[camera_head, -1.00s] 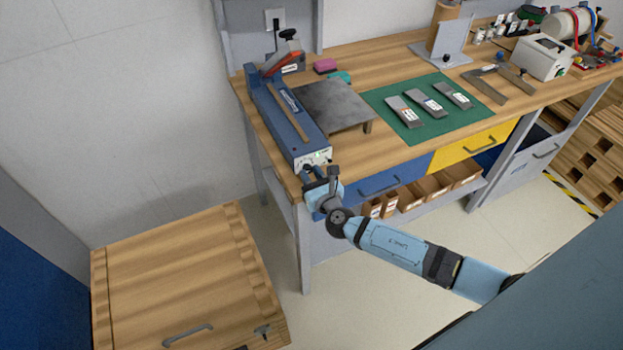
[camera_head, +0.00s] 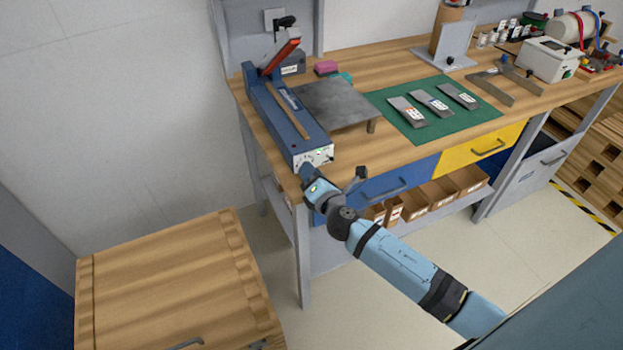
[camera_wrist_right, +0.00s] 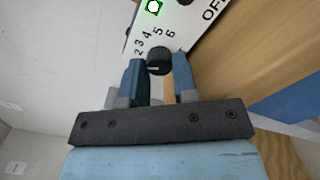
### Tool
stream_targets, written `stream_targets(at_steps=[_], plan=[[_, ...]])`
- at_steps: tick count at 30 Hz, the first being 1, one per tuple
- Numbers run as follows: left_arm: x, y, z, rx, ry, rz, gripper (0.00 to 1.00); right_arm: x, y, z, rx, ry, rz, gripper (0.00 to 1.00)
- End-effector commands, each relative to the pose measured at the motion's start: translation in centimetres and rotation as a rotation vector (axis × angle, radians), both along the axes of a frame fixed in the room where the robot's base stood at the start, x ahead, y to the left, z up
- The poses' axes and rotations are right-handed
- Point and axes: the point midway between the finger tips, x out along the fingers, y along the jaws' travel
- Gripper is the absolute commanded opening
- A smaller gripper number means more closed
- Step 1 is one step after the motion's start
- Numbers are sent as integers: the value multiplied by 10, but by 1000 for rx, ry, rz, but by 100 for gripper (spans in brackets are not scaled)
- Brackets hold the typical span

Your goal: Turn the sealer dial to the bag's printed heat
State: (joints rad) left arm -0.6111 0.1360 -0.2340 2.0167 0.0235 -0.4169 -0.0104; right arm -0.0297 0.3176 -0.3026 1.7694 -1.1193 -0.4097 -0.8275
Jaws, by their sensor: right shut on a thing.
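The blue sealer (camera_head: 284,112) stands at the left end of the workbench, with its white control panel (camera_head: 318,156) facing front. My right gripper (camera_head: 306,174) is at this panel. In the right wrist view, its fingers are shut on the black dial (camera_wrist_right: 159,61), one on each side. The printed numbers 2 to 6 (camera_wrist_right: 155,38) curve above the dial, and a green light (camera_wrist_right: 153,6) is lit. The dial's exact setting is hard to read. Three grey bags, left (camera_head: 407,112), middle (camera_head: 431,103) and right (camera_head: 459,96), lie on the green mat; their print is too small to read. My left gripper is out of view.
The sealer's red-orange lever (camera_head: 280,52) is raised. A grey metal plate (camera_head: 335,100) stands beside the sealer. The green mat (camera_head: 440,128) lies right of it. A wooden crate (camera_head: 165,285) is at lower left. Drawers (camera_head: 390,185) run under the bench top.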

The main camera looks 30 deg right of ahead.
Motion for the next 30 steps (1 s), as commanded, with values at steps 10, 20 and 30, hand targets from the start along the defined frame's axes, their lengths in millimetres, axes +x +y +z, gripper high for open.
stream_targets(at_steps=[10,20,30], plan=[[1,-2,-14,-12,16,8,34,0,0,-2,332,-19,-1,3],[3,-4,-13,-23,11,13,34,0,1,0,630,-36,-1,3],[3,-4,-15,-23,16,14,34,0,1,1,837,-47,0,3]])
